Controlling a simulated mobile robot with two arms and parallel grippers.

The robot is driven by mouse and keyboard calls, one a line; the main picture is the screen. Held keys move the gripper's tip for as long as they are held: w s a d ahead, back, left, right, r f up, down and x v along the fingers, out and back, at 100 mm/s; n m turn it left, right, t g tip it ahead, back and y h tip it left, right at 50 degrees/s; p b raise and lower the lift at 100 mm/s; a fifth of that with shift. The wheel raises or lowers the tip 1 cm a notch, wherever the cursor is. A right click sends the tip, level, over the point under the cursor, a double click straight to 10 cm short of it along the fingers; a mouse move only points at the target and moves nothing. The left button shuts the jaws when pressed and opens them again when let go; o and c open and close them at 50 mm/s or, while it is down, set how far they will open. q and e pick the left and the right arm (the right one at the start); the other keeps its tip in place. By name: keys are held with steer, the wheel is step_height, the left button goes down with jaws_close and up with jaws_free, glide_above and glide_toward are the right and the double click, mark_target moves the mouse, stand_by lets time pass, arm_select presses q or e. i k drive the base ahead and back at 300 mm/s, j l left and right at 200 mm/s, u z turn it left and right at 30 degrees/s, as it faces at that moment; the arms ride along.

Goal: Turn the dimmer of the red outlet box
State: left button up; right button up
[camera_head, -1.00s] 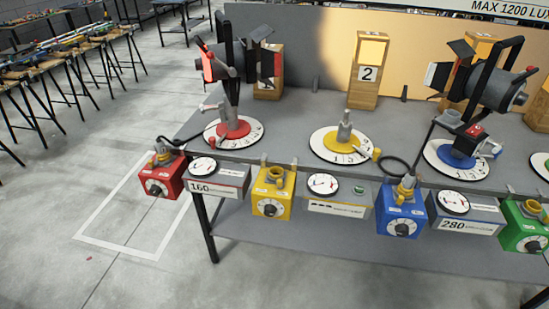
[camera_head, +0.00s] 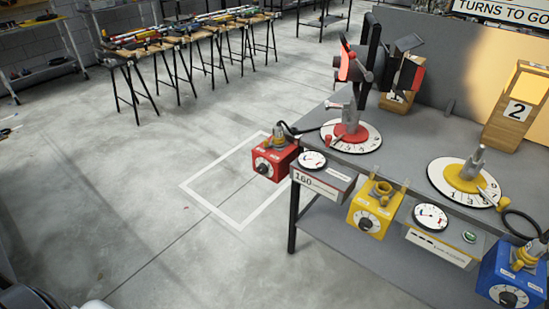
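The red outlet box (camera_head: 276,158) hangs at the left front corner of the grey table, with a plug and black cable on its top. Its round black-and-white dimmer (camera_head: 264,167) faces front left. Beside it is a dial gauge (camera_head: 312,160) above a plate reading 160. A dark, rounded part that seems to be mine shows at the bottom left corner, but no gripper fingers are visible.
The table (camera_head: 420,180) carries a spotlight (camera_head: 356,66) on a red-centred dial. A yellow outlet box (camera_head: 374,208) and a blue outlet box (camera_head: 512,275) hang further right. The floor left of the table, with a white outlined rectangle (camera_head: 207,205), is clear.

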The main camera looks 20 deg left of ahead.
mark_target(262, 168)
steer(key=i+j+z, duration=0.15)
steer(key=j, duration=0.35)
steer(key=i+j+z, duration=0.1)
steer(key=j, duration=0.4)
steer(key=i+j+z, duration=0.15)
steer(key=j, duration=0.4)
steer(key=j+z, duration=0.15)
steer(key=j, duration=0.35)
